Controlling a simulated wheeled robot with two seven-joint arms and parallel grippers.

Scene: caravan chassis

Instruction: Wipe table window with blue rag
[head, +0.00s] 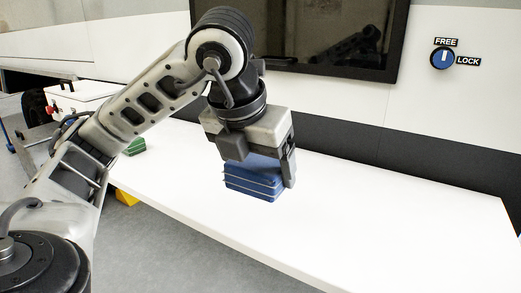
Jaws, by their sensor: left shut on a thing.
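The blue rag (252,180) is a folded block with pale edge lines, in the middle of the head view. My left gripper (262,170) is shut on it from above, one finger on each side. The rag is at or just above the white table (400,220); I cannot tell whether it touches. A dark window (335,35) in a black frame is on the wall behind the table, and the arm's reflection shows in it. My right gripper is out of view.
A green object (135,147) lies on the table's left part, partly behind my left arm. A white box (80,95) stands at the far left. A blue FREE/LOCK knob (442,58) is on the wall. The table's right half is clear.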

